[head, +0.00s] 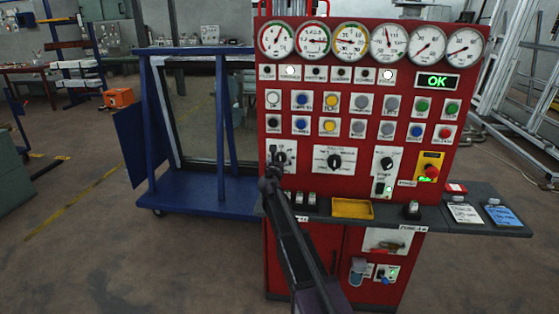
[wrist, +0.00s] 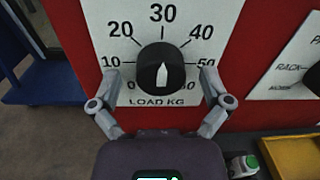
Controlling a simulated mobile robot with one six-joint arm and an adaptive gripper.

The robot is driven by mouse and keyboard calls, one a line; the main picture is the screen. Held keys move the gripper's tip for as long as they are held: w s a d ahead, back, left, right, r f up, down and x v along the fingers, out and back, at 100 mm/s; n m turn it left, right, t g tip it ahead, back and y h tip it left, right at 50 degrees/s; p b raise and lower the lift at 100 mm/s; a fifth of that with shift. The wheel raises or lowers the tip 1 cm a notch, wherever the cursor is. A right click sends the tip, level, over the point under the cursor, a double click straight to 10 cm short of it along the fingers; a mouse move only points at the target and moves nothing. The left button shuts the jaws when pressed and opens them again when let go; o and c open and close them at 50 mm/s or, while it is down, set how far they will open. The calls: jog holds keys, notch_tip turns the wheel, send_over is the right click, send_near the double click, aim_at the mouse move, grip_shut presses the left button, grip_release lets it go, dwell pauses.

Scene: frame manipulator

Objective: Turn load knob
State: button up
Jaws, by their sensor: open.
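The load knob (wrist: 153,52) is a black round knob on a white plate marked LOAD KG, with a scale around it. Its white pointer points up toward 30. In the head view the load knob (head: 281,157) sits at the left of the red panel, with my arm just below it. My gripper (wrist: 161,82) is open, with one finger on each side of the knob. Gaps show between the fingers and the knob in the wrist view. The fingers cover parts of the plate near 10 and 50. In the head view my gripper (head: 270,178) is small and dark.
The red panel (head: 365,80) carries gauges, several buttons and other knobs, including a rack knob (head: 335,161). A red emergency button (head: 431,172) is at the right. A ledge with a yellow tray (head: 352,208) juts out below. A blue frame cart (head: 205,198) stands left.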

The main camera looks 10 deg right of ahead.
jog(key=shift+w+d, duration=0.1)
jog(key=shift+w, duration=0.1)
jog(key=shift+c, duration=0.3)
jog(key=c, duration=1.1)
